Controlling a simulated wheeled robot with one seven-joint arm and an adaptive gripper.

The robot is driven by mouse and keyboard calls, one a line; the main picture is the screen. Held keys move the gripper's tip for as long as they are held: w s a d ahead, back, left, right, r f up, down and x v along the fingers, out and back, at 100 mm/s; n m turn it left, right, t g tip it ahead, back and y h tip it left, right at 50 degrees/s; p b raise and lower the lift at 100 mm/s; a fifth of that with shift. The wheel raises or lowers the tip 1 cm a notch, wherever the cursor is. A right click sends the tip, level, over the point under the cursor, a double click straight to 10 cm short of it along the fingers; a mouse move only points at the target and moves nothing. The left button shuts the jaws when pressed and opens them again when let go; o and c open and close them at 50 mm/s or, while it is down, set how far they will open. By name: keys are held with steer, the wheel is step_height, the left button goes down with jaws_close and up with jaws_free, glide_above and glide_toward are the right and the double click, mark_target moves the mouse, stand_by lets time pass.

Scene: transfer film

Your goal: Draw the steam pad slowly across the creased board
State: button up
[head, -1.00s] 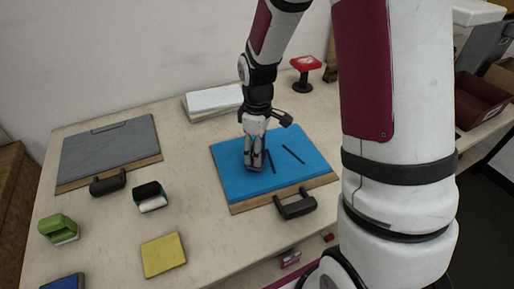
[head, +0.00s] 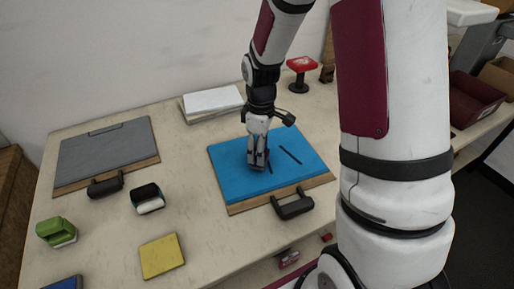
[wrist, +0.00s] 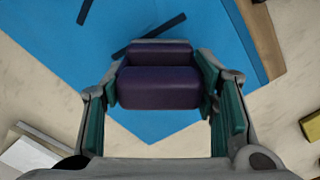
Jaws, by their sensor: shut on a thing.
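A bright blue board (head: 230,185) lies on the table on a wooden backing, with a dark handle (head: 293,204) at its near edge. Two dark strips mark its surface, one (head: 290,155) clear on the right and one beside my gripper. My gripper (head: 257,163) is over the middle of the board, pointing down. In the wrist view my gripper (wrist: 163,95) is shut on a dark purple block (wrist: 160,88), seemingly the steam pad, held between its fingers. The block covers part of one strip there. Whether its underside touches the board is hidden.
A grey board (head: 105,155) with a dark handle lies at left. A black-and-white tool (head: 148,198), green tool (head: 57,232) and yellow pad (head: 161,256) stand around the left and front. White slabs (head: 212,103) and a red-topped stand (head: 301,75) are behind.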

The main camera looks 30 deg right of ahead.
steer(key=shift+s+d, duration=0.1)
steer(key=shift+d, duration=1.2)
steer(key=shift+d, duration=0.15)
stand_by(0.3)
steer(key=shift+s+d+p, duration=0.2)
steer(key=shift+d+p, duration=0.45)
steer(key=shift+d, duration=1.3)
steer(key=shift+d, duration=0.15)
steer(key=shift+s+d+p, duration=0.2)
steer(key=shift+d+p, duration=0.2)
steer(key=shift+d, duration=1.6)
